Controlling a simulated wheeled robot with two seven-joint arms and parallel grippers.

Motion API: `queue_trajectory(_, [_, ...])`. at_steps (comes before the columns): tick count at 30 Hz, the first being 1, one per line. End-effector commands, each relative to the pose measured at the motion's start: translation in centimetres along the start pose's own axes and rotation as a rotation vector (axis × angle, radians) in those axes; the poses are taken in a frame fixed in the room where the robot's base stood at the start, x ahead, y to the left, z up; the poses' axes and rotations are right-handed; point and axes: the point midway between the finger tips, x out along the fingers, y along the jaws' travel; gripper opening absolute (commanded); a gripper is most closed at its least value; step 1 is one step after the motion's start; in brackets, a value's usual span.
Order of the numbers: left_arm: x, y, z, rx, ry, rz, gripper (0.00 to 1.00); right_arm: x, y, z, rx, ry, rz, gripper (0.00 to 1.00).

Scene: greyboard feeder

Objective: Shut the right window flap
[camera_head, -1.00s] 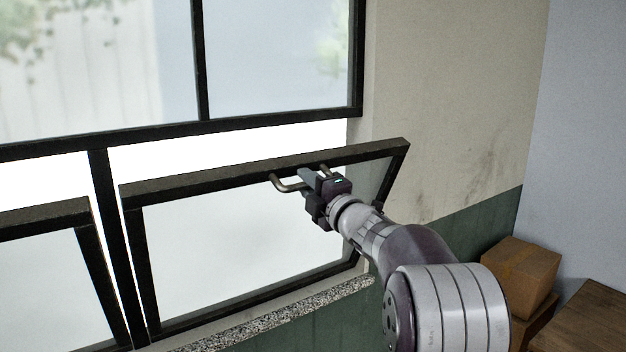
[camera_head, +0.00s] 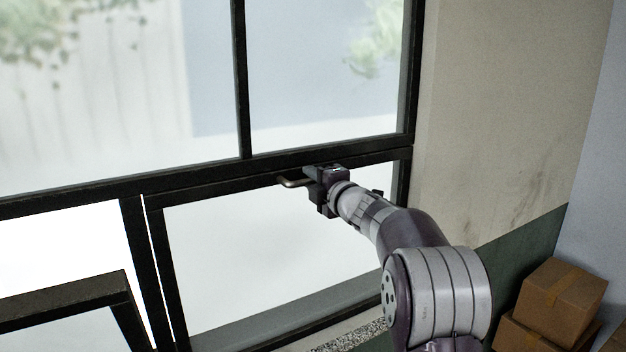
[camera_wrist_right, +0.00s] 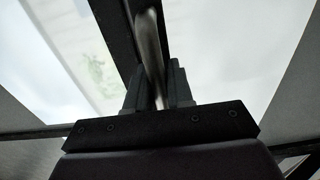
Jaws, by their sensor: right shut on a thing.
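The right window flap (camera_head: 270,245) is a black-framed glass pane. Its top rail lies up against the dark crossbar of the window frame, with only a thin bright gap along its left side. A metal bar handle (camera_head: 292,183) is on the top rail. In the right wrist view the handle (camera_wrist_right: 150,60) runs between the two fingers of the gripper (camera_wrist_right: 158,85). My left gripper is not in view.
The left window flap (camera_head: 65,300) is tilted inward with a bright opening above it. A speckled stone sill (camera_head: 350,338) runs below the right flap. Cardboard boxes (camera_head: 563,295) are stacked at the lower right by the green and beige wall.

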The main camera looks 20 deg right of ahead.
Motion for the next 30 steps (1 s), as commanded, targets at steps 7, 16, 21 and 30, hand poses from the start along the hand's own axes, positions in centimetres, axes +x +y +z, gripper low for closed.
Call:
queue_trajectory(7, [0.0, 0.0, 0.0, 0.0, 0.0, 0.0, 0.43, 0.0, 0.2, 0.0, -0.002, -0.001, 0.004, 0.39])
queue_trajectory(16, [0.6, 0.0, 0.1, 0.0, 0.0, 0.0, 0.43, -0.7, -0.1, 0.1, -0.001, -0.002, 0.002, 0.39])
queue_trajectory(21, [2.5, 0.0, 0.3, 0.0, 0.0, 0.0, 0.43, -3.8, -0.4, 0.1, -0.003, -0.004, 0.005, 0.39])
queue_trajectory(30, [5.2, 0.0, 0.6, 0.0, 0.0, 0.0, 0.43, -10.9, -0.2, 0.1, -0.004, -0.004, 0.004, 0.39])
